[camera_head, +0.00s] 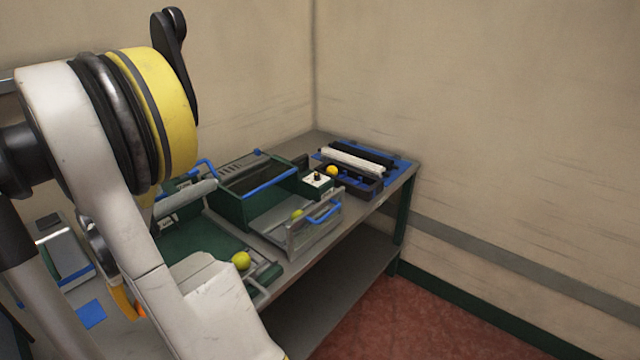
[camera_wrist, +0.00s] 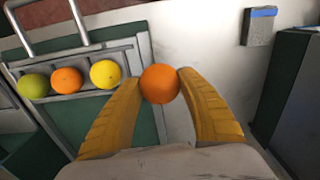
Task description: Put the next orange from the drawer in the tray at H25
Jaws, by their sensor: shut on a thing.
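My gripper (camera_wrist: 160,76) is shut on an orange (camera_wrist: 160,84), held between its two yellow fingertips in the wrist view. In the head view the gripper (camera_head: 128,301) is mostly behind my arm, with a bit of orange at its tip. Left of it in the wrist view, a green and grey metal tray (camera_wrist: 108,45) holds a row: a green fruit (camera_wrist: 33,85), an orange one (camera_wrist: 67,80) and a yellow one (camera_wrist: 105,74). The drawer (camera_head: 316,236) stands open, with a yellow-green fruit (camera_head: 297,214) partly visible inside. No H25 label is readable.
A yellow-green fruit (camera_head: 241,261) shows near the table's front edge. A yellow fruit (camera_head: 332,170) rests at a dark box (camera_head: 365,187) at the back right. A small white box with a black knob (camera_head: 317,181) stands between drawer and box. A blue-topped grey device (camera_wrist: 259,27) is at upper right.

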